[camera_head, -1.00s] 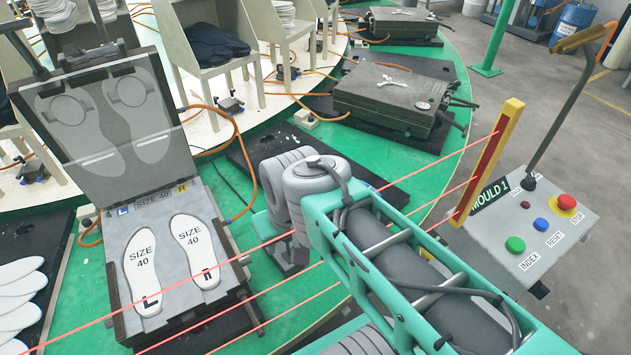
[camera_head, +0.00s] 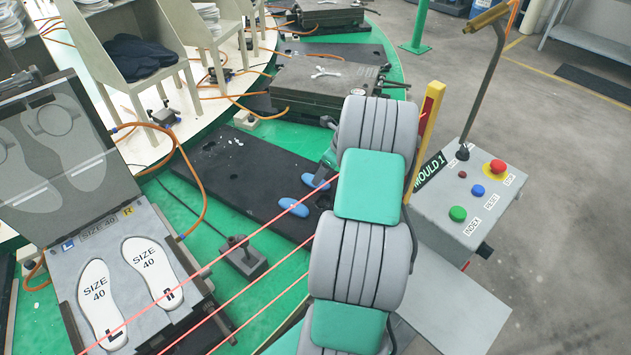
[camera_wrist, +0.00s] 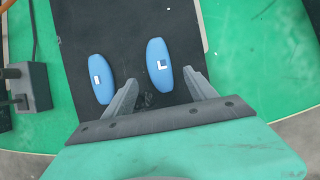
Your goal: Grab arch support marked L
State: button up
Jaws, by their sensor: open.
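Two blue arch supports lie on a black board (camera_head: 235,172). In the wrist view, the one marked with a white L (camera_wrist: 158,50) lies ahead of my gripper (camera_wrist: 161,77), its near end between the open fingers. I cannot tell whether the fingers touch it. The other blue support (camera_wrist: 99,65) lies to the left, outside the left finger; its white mark is too small to read. In the head view, one blue support (camera_head: 314,181) is beside my gripper and the other (camera_head: 293,208) is nearer the camera. My arm hides most of my gripper there.
An open mould (camera_head: 70,290) with two white SIZE 40 insoles stands at left. Red beams cross in front of the board. A MOULD 1 button panel (camera_head: 480,190) stands at right. A closed mould (camera_head: 320,85) is behind the board. A grey block (camera_wrist: 30,85) sits left of it.

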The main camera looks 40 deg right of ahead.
aim_at(306, 178)
jog(key=p+x, duration=0.1)
jog(key=x, duration=0.4)
jog(key=shift+w+r, duration=0.1)
jog(key=shift+w, duration=0.1)
jog(key=shift+a, duration=0.1)
jog(key=shift+c, duration=0.6)
jog(key=c, duration=1.3)
jog(key=shift+r, duration=0.1)
